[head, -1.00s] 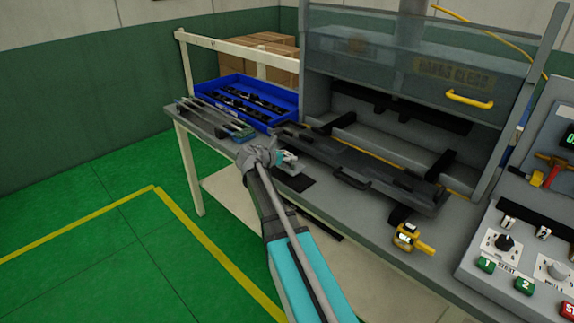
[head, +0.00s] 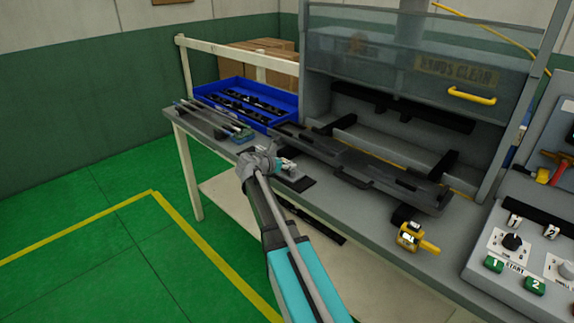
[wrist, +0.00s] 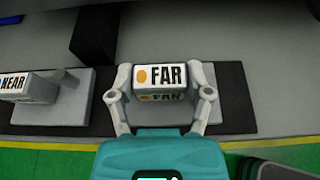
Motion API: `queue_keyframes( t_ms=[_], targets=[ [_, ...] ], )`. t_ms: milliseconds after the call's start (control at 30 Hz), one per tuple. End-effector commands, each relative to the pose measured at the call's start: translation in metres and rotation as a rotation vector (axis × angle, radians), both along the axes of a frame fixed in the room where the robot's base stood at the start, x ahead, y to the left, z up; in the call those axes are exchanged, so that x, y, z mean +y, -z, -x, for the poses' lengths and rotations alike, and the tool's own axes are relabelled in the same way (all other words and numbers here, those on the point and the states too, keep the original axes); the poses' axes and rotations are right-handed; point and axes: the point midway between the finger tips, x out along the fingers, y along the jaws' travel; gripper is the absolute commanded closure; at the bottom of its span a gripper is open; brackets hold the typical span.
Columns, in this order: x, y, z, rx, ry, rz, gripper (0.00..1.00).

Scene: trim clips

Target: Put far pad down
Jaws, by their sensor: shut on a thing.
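The far pad (wrist: 160,78) is a grey block with a white label reading FAR and an orange dot. My gripper (wrist: 161,84) is shut on it, one finger at each side. Under it are a light grey plate and a dark mat (wrist: 235,85); I cannot tell whether the pad touches the plate. To the left, the near pad (wrist: 22,88) stands on another grey plate (wrist: 75,105), apart from my gripper. In the head view, my gripper (head: 272,163) is at the bench's front edge and mostly hides the pad.
A blue tray (head: 205,92) of dark clips stands behind to the left. A long dark fixture (head: 400,183) lies in front of the press to the right. A yellow device (head: 410,235) and a control panel (head: 480,245) are further right. Green floor lies before the bench.

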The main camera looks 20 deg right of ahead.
Motion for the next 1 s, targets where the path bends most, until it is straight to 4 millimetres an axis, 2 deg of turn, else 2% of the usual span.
queue_keyframes(
  t_ms=[100, 133, 300, 933, 1000],
  targets=[
    [0.0, 0.0037, 0.0, 0.0, 0.0, 0.0, 0.87],
    [0.0001, 0.0035, 0.0, 0.0, 0.0, 0.0, 0.33],
    [0.0, 0.0026, 0.0, 0.0, 0.0, 0.0, 0.02],
    [-0.0009, -0.0019, 0.0002, 0.0, 0.001, 0.0, 0.01],
    [0.0043, -0.0041, 0.0028, 0.0, 0.0, 0.0, 0.01]
  ],
)
